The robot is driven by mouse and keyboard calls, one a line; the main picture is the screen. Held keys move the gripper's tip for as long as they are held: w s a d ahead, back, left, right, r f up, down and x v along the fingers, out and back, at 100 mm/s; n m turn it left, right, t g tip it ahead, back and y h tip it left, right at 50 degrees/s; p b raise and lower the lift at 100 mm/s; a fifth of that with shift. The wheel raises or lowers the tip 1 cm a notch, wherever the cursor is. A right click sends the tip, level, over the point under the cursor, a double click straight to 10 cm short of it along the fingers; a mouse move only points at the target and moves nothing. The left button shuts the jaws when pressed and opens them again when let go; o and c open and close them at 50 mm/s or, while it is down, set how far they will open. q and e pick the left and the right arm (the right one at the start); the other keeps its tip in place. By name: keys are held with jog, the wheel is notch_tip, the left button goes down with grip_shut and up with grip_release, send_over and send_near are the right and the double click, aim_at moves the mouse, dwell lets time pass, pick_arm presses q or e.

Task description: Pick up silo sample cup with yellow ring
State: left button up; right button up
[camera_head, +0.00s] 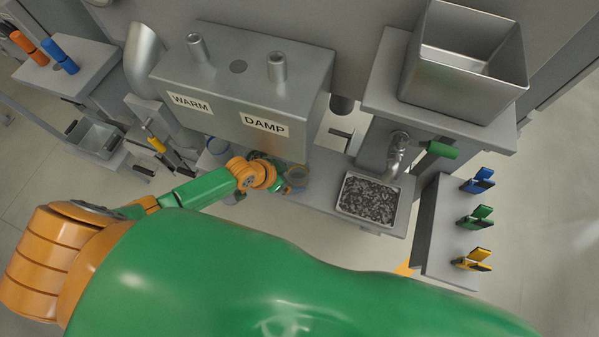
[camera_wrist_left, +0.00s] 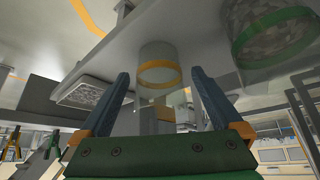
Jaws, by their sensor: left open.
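The silo sample cup with the yellow ring (camera_wrist_left: 158,52) is a clear cup seen between and just beyond my left fingertips in the left wrist view. In the head view a cup (camera_head: 298,176) stands on the grey bench beside my left gripper (camera_head: 284,184); its ring colour is hard to tell there. My left gripper also shows in the left wrist view (camera_wrist_left: 160,74), with its two blue-grey fingers spread wide, one on each side of the cup. I see no finger closed on it. My right gripper is not in view.
A cup with a green ring and grey contents (camera_wrist_left: 268,38) is close by on the right in the wrist view. A blue-rimmed cup (camera_head: 217,146) stands further left. The WARM/DAMP silo box (camera_head: 240,95) overhangs the bench. A tray of grey granules (camera_head: 368,200) sits right.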

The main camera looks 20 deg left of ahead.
aim_at(306, 172)
pick_arm(q)
jog(key=shift+w+d, duration=0.7)
jog(key=shift+w, duration=0.15)
jog(key=b+x, duration=0.2)
jog(key=x, duration=0.1)
jog(key=shift+w+d+r, duration=0.1)
jog(key=shift+d+r, duration=0.05)
jog(key=shift+d, duration=0.05)
jog(key=shift+w, duration=0.2)
